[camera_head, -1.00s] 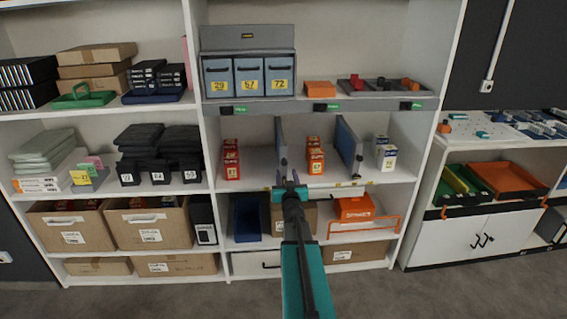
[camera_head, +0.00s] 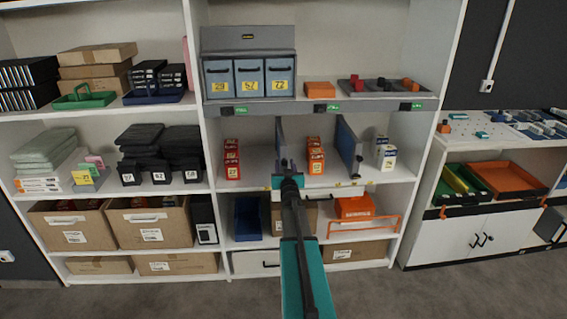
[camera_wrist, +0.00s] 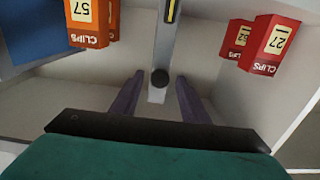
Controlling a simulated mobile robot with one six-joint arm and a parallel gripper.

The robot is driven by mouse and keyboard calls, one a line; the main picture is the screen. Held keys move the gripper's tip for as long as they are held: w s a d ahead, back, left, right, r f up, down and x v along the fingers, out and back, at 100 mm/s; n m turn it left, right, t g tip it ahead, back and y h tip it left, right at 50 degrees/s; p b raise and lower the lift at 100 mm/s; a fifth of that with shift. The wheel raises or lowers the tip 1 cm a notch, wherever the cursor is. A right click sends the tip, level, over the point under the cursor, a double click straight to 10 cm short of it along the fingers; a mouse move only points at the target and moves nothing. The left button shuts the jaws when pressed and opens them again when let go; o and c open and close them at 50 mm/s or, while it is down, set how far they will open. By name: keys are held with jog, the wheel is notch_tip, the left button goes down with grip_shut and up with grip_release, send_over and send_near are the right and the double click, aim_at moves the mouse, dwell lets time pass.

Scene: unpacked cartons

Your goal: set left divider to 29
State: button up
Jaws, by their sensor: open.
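The left divider (camera_head: 281,139) is a thin grey-blue upright plate on the middle shelf, between the red cartons and the orange cartons. My gripper (camera_head: 288,166) is at the front of that shelf, just before the divider's lower front end. In the wrist view, the divider (camera_wrist: 168,48) runs down to a dark round knob (camera_wrist: 160,77). My gripper (camera_wrist: 158,97) is open, its two purple fingers on either side of the divider's front end, the knob between and slightly beyond the tips. I cannot tell whether they touch. No scale reading 29 is legible on this shelf.
Red clips cartons (camera_head: 232,160) stand left of the divider and orange cartons (camera_head: 315,157) right of it. A second blue divider (camera_head: 349,146) and white-blue cartons (camera_head: 386,154) are further right. Above is a shelf with grey bins (camera_head: 248,77), one labelled 29.

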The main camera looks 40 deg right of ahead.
jog(key=shift+x, duration=1.3)
grip_shut()
